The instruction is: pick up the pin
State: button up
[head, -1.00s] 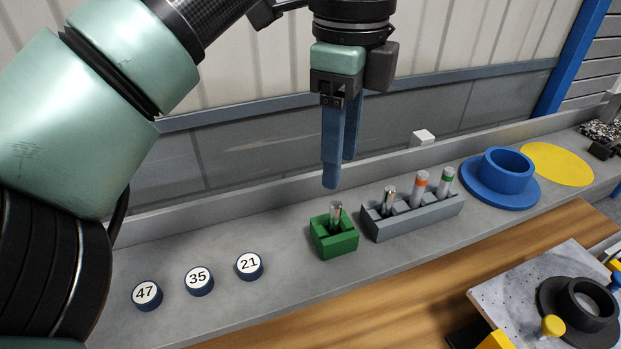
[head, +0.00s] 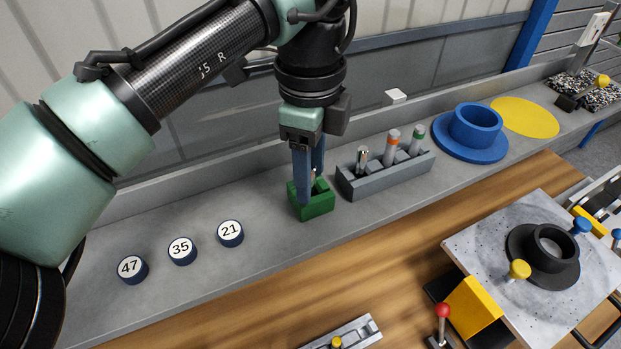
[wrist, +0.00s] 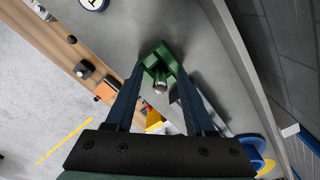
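A silver metal pin (wrist: 160,87) stands in a small green holder block (head: 318,209) on the grey ledge. In the head view, only a little of the pin shows between my fingers. My gripper (head: 310,188) is pointing down at the green block, with its blue fingers low beside the pin. In the wrist view, my gripper (wrist: 161,70) is open, with one finger on each side of the pin and visible gaps. The pin's lower part is hidden in the block.
A grey rack (head: 388,180) with several pins stands just right of the green block. A blue flanged ring (head: 470,138) and a yellow disc (head: 526,117) lie farther right. Round tags 47, 35 and 21 (head: 230,233) lie to the left. A wooden bench edge runs in front.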

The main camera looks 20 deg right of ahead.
grip_shut()
jog(key=shift+r, duration=0.1)
notch_tip(320, 180, up, 10)
jog(key=shift+b, duration=0.5)
